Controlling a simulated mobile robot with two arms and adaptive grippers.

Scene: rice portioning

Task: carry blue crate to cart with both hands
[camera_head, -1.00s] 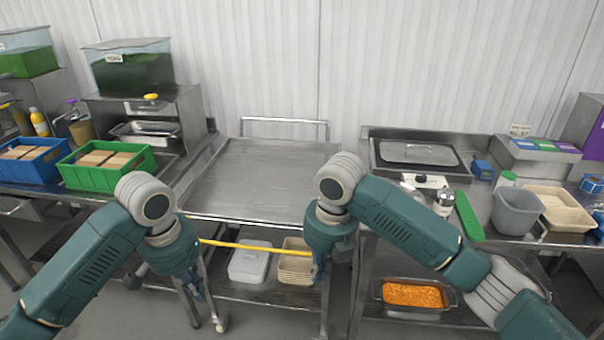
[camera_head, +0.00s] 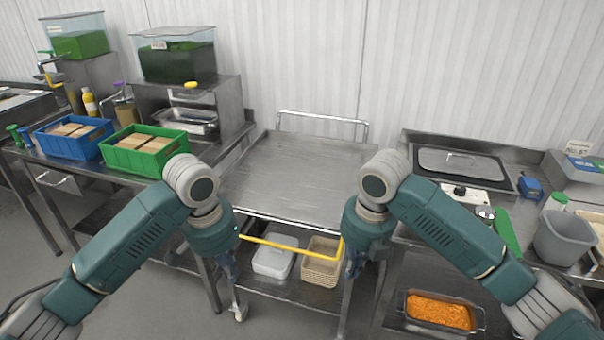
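The blue crate (camera_head: 73,148) stands on the left steel table with several tan blocks in it. A green crate (camera_head: 145,165) of the same kind stands beside it on the right. The steel cart (camera_head: 290,180) is in the middle, its top bare. My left gripper (camera_head: 232,280) hangs in front of the cart's left side, away from the blue crate. My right gripper (camera_head: 355,265) hangs in front of the cart's right side. Both point down and look empty; their fingers are too small and dark to judge.
A yellow bar (camera_head: 270,243) runs across the cart's front between my grippers. A white container (camera_head: 273,262) and a tan basket (camera_head: 322,262) sit on its lower shelf. A tray of orange food (camera_head: 438,311) is at the lower right. Floor is free at the lower left.

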